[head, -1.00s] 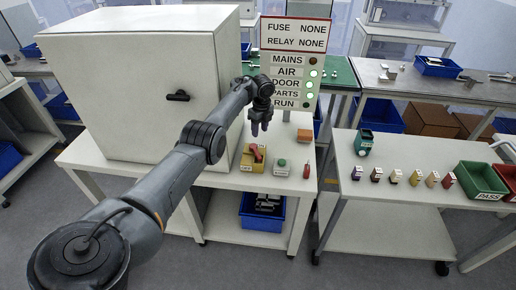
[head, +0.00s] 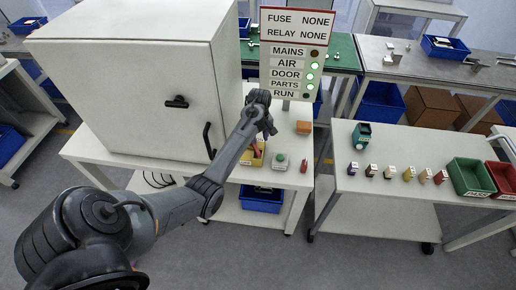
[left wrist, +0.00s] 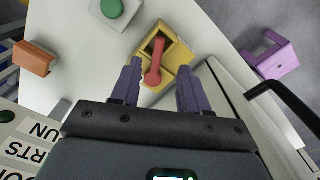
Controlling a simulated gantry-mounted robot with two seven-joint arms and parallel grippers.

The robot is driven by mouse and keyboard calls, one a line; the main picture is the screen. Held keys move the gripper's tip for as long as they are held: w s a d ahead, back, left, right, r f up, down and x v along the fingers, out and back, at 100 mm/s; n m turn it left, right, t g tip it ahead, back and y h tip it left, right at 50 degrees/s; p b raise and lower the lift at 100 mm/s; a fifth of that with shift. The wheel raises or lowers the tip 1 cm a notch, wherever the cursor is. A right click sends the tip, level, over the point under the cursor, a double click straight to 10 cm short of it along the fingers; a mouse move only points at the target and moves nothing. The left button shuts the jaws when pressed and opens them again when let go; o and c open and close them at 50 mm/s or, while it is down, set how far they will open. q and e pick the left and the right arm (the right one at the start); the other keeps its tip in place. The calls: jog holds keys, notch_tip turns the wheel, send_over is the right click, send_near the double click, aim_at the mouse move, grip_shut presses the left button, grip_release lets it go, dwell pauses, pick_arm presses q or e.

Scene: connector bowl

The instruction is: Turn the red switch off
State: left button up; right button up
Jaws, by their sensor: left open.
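The red switch (left wrist: 153,64) is a red lever on a yellow box (left wrist: 179,57) on the white table. In the left wrist view it lies between and just beyond my open left fingers (left wrist: 157,88). In the head view my left gripper (head: 265,130) is above the yellow box (head: 259,158), hiding much of it and most of the red lever. I cannot tell whether the fingers touch the lever. My right gripper is not in view.
A green button (head: 280,159), an orange block (head: 303,127) and a red-handled item (head: 304,164) stand to the right. The large white cabinet (head: 130,80) with a black handle is close on the left. A sign panel (head: 295,55) rises behind.

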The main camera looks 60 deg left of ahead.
aim_at(259, 154)
pick_arm(q)
notch_tip(259, 154, down, 10)
jog(key=shift+f+b, duration=0.1)
jog(key=shift+b, duration=0.35)
grip_shut()
dwell(0.4)
